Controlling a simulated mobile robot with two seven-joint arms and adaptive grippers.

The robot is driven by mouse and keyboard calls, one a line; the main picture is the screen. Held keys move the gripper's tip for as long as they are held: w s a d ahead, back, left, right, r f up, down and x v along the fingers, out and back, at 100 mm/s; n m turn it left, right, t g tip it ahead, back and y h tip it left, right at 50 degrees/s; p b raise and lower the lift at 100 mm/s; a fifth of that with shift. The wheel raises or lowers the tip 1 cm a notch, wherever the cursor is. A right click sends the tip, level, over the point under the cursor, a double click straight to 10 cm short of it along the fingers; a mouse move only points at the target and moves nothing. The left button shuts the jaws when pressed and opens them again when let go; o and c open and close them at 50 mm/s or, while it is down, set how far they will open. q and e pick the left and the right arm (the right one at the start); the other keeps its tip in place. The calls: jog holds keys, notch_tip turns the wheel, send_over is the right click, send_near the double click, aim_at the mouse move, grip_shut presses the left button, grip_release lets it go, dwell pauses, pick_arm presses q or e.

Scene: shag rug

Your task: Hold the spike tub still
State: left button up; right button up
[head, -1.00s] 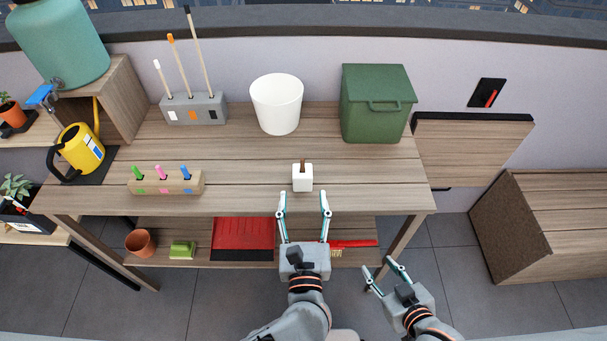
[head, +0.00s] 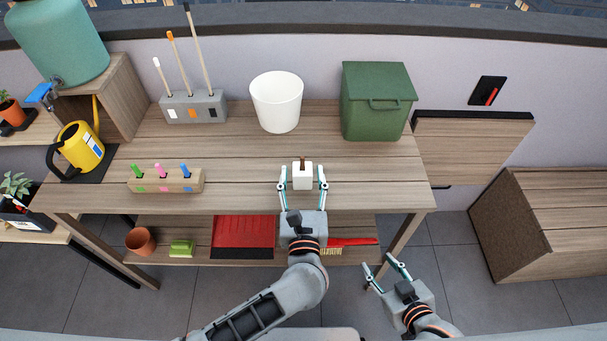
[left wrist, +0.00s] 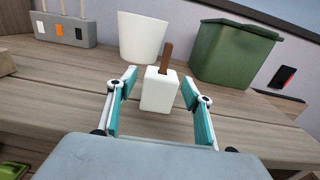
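The spike tub looks to be the small white block-shaped tub (head: 302,177) with a brown spike standing up out of it, near the front edge of the workbench. It also shows in the left wrist view (left wrist: 159,92). My left gripper (head: 303,172) is open, with one finger on each side of the tub. In the left wrist view (left wrist: 158,85) a gap shows between each finger and the tub. My right gripper (head: 384,268) is open and empty, low in front of the bench's right end.
A white bucket (head: 276,103) and a green lidded bin (head: 376,104) stand behind the tub. A wooden block with coloured pegs (head: 165,182) lies to the left. A grey holder with tall sticks (head: 193,108) stands at the back left. The bench top (head: 240,158) around the tub is clear.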

pick_arm(q)
jog(key=c, duration=0.9)
jog(key=o, duration=1.2)
jog(key=c, duration=1.2)
jog(key=shift+o, duration=0.2)
